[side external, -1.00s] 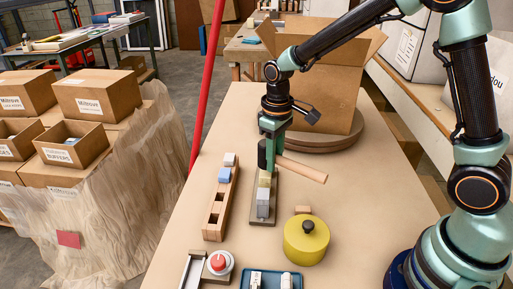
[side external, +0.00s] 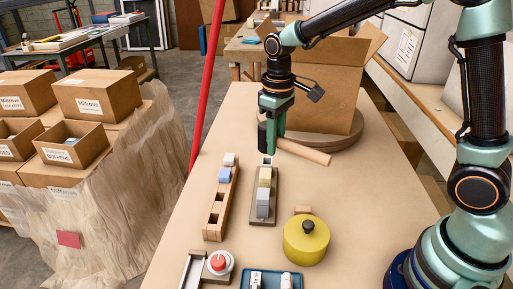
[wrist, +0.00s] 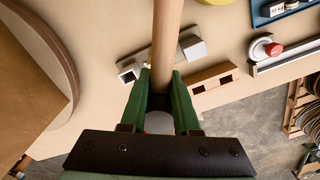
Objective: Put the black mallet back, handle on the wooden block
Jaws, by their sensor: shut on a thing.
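The black mallet has a dark head (side external: 262,135) and a pale wooden handle (side external: 308,153). In the side view my gripper (side external: 278,138) is shut on the handle close to the head and holds the mallet above the table. The handle points right and slightly toward the camera. In the wrist view my gripper (wrist: 160,98) has its green fingers on both sides of the handle (wrist: 168,40); the head is mostly hidden there. A small wooden block (side external: 302,210) sits on the table behind the yellow pot, apart from the mallet and partly hidden by the pot.
A narrow fixture (side external: 262,222) with grey and yellow blocks stands below my gripper. A slotted wooden rail (side external: 217,215) is left of it. The yellow pot (side external: 305,252) with a black knob stands in front. A large cardboard box (side external: 325,95) on a round base stands behind.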

